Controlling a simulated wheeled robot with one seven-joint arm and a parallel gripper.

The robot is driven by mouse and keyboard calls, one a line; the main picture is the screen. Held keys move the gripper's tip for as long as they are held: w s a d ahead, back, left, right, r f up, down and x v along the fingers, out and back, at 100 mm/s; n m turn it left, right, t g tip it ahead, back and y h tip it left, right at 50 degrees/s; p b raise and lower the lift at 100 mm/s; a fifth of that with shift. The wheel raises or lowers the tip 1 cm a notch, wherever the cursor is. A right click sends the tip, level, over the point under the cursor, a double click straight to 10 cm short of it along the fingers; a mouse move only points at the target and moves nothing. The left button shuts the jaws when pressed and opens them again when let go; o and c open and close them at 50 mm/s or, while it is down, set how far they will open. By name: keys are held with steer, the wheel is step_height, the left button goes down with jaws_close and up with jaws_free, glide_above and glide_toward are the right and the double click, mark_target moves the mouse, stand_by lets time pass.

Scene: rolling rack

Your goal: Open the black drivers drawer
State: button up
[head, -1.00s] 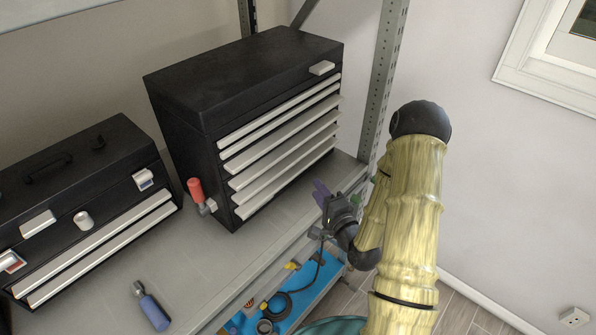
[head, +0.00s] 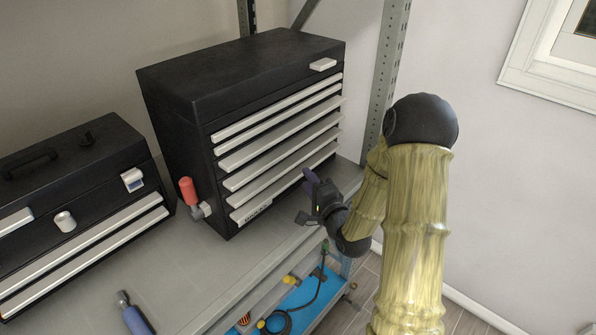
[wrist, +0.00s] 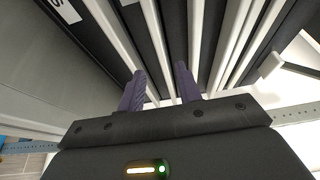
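A black tool chest (head: 165,130) stands on the grey shelf, with several black drawers edged by long pale handles. A white label (head: 257,214) with dark lettering sits at the lower left of its front. In the wrist view a label (wrist: 62,8) ends in what looks like an S; the full word is not readable. The lowest pale handle (head: 290,180) shows no clear opening. My gripper (head: 309,180) is close in front of the lower right of the chest. In the wrist view my gripper (wrist: 160,70) is open, with a pale handle (wrist: 152,35) running between its fingers; contact is unclear.
A second black toolbox (head: 80,190) stands at left. A red-handled tool (head: 187,190) is beside the chest's lower left corner. A blue-handled tool (head: 135,318) lies on the shelf (head: 195,270). A grey rack post (head: 388,80) rises right of the chest.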

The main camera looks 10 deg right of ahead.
mark_target(297, 165)
steer(key=p+x, duration=0.1)
steer(key=x, duration=0.4)
steer(key=shift+w+r+p, duration=0.2)
steer(key=shift+w+p, duration=0.15)
steer(key=shift+p, duration=0.05)
steer(key=shift+w+a+f, duration=0.1)
steer(key=shift+w+a, duration=0.05)
steer(key=shift+w, duration=0.55)
jaws_close()
